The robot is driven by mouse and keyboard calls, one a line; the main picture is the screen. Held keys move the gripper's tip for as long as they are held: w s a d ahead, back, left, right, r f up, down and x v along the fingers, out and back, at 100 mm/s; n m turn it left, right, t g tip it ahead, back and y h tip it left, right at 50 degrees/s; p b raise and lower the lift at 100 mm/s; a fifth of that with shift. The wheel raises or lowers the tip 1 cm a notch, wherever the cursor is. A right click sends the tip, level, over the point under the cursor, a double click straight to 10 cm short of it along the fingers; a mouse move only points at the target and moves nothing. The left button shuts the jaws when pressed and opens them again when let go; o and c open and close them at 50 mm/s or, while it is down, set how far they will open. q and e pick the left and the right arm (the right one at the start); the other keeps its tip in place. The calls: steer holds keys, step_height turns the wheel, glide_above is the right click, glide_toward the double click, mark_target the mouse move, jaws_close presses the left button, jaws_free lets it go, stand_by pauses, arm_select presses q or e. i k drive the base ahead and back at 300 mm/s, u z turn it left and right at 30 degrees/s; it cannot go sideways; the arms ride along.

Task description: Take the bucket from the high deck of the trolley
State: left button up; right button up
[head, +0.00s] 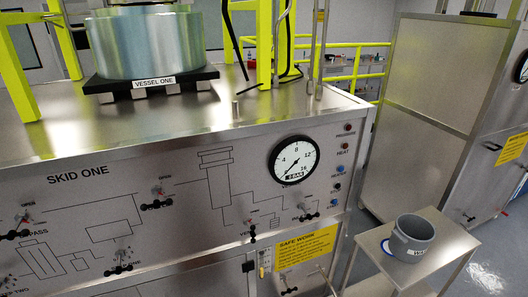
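A grey bucket (413,238) stands upright on the high deck (446,221) of a small metal trolley at the lower right of the head view. A white label with dark letters, only partly readable, is on its lower front. The bucket looks open at the top, with its dark inside showing. The trolley's lower part runs out of the bottom of the picture. Neither of my grippers shows in this view, and nothing touches the bucket.
A steel skid (180,180) marked SKID ONE, with a gauge (293,160), valves and lamps, fills the left and middle, close beside the trolley. A tall steel cabinet (435,110) stands behind the trolley. Grey floor (490,255) shows right of it, with a white patch (487,279).

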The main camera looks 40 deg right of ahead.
mark_target(411, 235)
steer(key=z, duration=3.35)
steer(key=i, duration=2.3)
steer(key=u, duration=1.55)
